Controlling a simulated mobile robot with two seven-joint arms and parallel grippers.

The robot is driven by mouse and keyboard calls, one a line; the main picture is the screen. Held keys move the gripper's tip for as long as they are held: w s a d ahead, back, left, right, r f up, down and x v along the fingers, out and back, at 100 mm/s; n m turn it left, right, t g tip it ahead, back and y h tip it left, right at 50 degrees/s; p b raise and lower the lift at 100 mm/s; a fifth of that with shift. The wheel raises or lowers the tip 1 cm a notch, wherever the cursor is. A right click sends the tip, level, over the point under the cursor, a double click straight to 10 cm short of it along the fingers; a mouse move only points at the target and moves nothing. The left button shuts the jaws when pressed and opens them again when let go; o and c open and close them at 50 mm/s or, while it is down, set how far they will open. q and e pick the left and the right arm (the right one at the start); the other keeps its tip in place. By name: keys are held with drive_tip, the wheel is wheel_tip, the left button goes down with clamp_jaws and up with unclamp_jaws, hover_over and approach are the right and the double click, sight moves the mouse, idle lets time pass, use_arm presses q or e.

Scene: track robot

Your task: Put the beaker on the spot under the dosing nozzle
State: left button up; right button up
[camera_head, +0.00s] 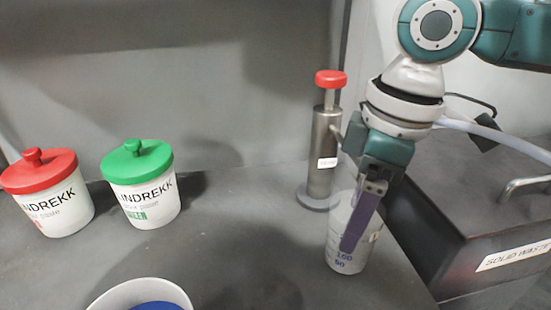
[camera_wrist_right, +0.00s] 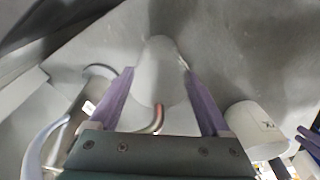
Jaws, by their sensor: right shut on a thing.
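The translucent beaker (camera_head: 345,262) with blue markings stands upright near the front right part of the grey bench. It also shows between the fingers in the right wrist view (camera_wrist_right: 158,70). My right gripper (camera_head: 352,235) is shut on it from above, with a purple finger against its side. The steel dispenser (camera_head: 323,145) with a red knob stands just behind and left of the beaker. Its bent copper nozzle (camera_wrist_right: 158,118) shows near the beaker in the wrist view. The spot under it is hidden. Small purple pieces (camera_wrist_right: 307,140) at the wrist view's right edge may be my left gripper.
A red-lidded jar (camera_head: 52,200) and a green-lidded jar (camera_head: 143,195) stand at the left. A white bowl with blue inside (camera_head: 120,294) is cut off at the bottom. A dark solid waste bin (camera_head: 490,215) stands to the right, beyond the bench edge. The middle of the bench is clear.

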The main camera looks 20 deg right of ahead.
drive_tip(key=o, duration=1.6)
drive_tip(key=shift+f, duration=0.1)
use_arm(q)
drive_tip(key=shift+a, duration=0.1)
wheel_tip(320, 180, up, 2)
drive_tip(key=shift+p, duration=0.95)
use_arm(e)
drive_tip(key=shift+s+d+r, duration=0.15)
drive_tip(key=shift+r, duration=1.9)
drive_tip(key=shift+s+d+r, duration=0.2)
drive_tip(key=shift+r, duration=1.85)
drive_tip(key=shift+s+d+r, duration=0.15)
drive_tip(key=shift+r, duration=1.9)
